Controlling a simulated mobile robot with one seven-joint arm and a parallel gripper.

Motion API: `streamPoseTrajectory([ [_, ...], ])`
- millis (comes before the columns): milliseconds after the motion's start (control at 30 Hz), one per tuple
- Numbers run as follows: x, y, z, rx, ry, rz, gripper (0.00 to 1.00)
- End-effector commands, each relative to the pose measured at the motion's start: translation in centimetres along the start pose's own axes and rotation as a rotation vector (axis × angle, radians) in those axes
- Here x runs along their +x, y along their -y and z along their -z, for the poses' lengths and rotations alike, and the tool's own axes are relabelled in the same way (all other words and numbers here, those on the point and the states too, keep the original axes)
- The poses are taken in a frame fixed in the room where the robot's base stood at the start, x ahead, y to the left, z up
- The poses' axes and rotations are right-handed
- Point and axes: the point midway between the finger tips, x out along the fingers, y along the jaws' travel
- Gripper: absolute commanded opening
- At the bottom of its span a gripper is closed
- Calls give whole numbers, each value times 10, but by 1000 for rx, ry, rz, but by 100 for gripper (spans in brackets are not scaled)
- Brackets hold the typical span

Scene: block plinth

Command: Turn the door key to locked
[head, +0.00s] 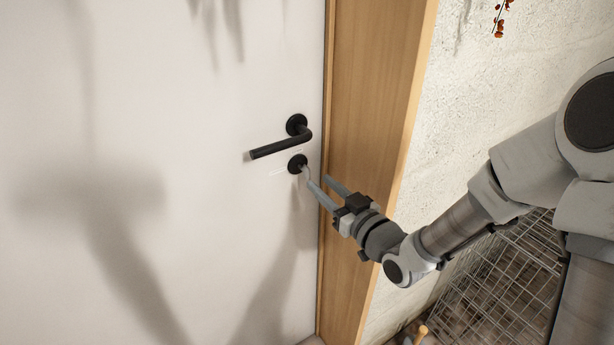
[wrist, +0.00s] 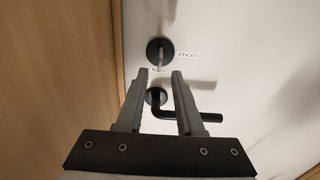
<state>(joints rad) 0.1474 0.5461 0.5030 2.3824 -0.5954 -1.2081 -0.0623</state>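The grey key (wrist: 162,56) sits in a round black lock plate (head: 297,164) on the white door, below the black lever handle (head: 281,142). In the wrist view its flat bow looks roughly upright, its lower end near the small OPEN label (wrist: 157,70). The LOCKED label (wrist: 188,53) lies to the right of the lock plate there. My gripper (head: 318,181) is open, just in front of the key. In the wrist view its two fingertips (wrist: 158,73) are either side of the key's line, with gaps. I cannot tell whether the tips reach the key's depth.
The wooden door frame (head: 372,130) runs along the door's right edge, close to my gripper. The lever handle is close to the fingers. A wire basket (head: 500,275) stands at lower right, below my arm. The door's left part is clear.

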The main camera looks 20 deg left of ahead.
Motion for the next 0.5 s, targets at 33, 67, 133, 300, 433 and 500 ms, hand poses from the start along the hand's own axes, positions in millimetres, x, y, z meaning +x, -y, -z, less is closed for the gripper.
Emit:
streamPoseTrajectory([
  [33,12,1,0,0,-3,2,36],
  [67,18,1,-1,1,-2,2,36],
  [133,31,1,-1,0,-2,2,36],
  [300,55,1,0,0,-2,1,36],
  [433,64,0,0,0,-1,0,36],
  [500,66,0,0,0,0,0,36],
])
